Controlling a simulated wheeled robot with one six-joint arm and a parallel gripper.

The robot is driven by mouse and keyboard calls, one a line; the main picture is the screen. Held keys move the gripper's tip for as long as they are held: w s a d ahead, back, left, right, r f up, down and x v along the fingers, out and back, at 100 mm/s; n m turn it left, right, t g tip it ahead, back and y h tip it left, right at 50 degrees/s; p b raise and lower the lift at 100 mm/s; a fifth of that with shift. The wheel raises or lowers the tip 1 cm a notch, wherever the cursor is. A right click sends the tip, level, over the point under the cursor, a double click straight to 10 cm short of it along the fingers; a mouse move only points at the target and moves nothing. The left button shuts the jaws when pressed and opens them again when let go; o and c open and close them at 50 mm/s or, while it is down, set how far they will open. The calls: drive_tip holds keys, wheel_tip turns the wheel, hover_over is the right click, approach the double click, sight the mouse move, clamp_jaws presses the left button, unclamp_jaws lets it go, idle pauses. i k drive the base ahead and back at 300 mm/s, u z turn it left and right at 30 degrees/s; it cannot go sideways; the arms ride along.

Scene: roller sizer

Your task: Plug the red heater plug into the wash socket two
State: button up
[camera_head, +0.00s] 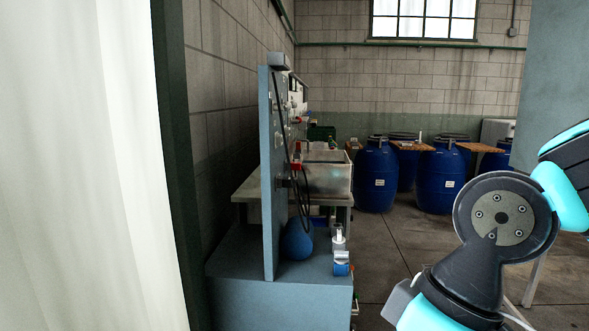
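A small red item (297,166) shows on the right face of an upright blue-grey panel (268,190), seen nearly edge-on. It may be the red heater plug, but it is too small to tell. Black cables (304,205) hang in loops beside the panel. Small fittings sit higher on the panel's face, and I cannot tell which of them is wash socket two. My arm's dark and cyan links fill the lower right. My gripper is not in view.
The panel stands on a blue-grey base with a blue ball-shaped thing (297,241) and a small blue-and-white device (340,262). A translucent bin (328,176) stands behind. Blue barrels (375,182) line the back. A pale curtain (75,170) closes the left.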

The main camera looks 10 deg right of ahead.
sight(294, 166)
drive_tip(key=k, duration=0.6)
drive_tip(key=z, duration=1.05)
drive_tip(key=i, duration=1.3)
drive_tip(key=z, duration=0.6)
drive_tip(key=i, duration=1.1)
drive_tip(key=u, duration=0.85)
drive_tip(key=i, duration=0.8)
drive_tip(key=u, duration=1.3)
drive_tip(key=i, duration=0.35)
drive_tip(key=u, duration=0.25)
